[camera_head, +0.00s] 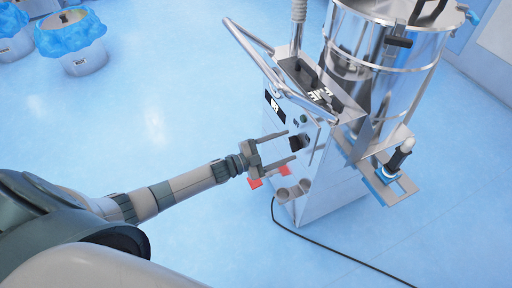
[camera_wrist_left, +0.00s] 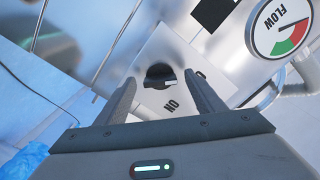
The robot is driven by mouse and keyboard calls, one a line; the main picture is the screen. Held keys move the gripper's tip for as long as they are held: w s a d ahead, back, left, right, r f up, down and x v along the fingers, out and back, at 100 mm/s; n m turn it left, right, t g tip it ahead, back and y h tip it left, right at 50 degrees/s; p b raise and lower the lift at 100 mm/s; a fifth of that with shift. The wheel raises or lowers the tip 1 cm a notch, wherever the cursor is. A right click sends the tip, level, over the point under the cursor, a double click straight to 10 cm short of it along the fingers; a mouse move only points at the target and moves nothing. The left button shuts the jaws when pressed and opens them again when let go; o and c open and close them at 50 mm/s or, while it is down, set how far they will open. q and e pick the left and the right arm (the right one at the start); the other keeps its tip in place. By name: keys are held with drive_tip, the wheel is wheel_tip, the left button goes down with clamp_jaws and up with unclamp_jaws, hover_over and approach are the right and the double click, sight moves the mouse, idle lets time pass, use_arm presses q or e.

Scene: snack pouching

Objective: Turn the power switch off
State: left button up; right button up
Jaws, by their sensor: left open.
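The power switch is a black rotary knob (camera_wrist_left: 158,75) on a pale plate in the left wrist view, with an ON label (camera_wrist_left: 170,105) beside it. A white mark shows on the knob's right side. Another label is partly hidden by the right finger. In the head view the switch is a dark patch (camera_head: 297,142) on the front of the steel machine (camera_head: 325,165). My left gripper (camera_head: 289,146) is open and empty, its fingers pointing at the switch. In the wrist view its fingertips (camera_wrist_left: 160,78) flank the knob; I cannot tell whether they touch it.
A FLOW gauge (camera_wrist_left: 282,24) is right of the knob in the wrist view. A tubular handle (camera_head: 250,48) and a steel drum (camera_head: 385,65) are above. A black cable (camera_head: 335,250) lies on the floor. Blue-lined bins (camera_head: 85,55) stand far left.

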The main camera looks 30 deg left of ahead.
use_arm(q)
drive_tip(key=b+v, duration=0.1)
drive_tip(key=v, duration=1.6)
use_arm(e)
drive_tip(key=shift+d+r+g, duration=0.2)
drive_tip(key=shift+r+g, duration=0.1)
drive_tip(key=shift+r, duration=0.35)
use_arm(q)
drive_tip(key=shift+f, duration=0.1)
use_arm(e)
drive_tip(key=shift+s+f, duration=0.1)
drive_tip(key=shift+s, duration=0.05)
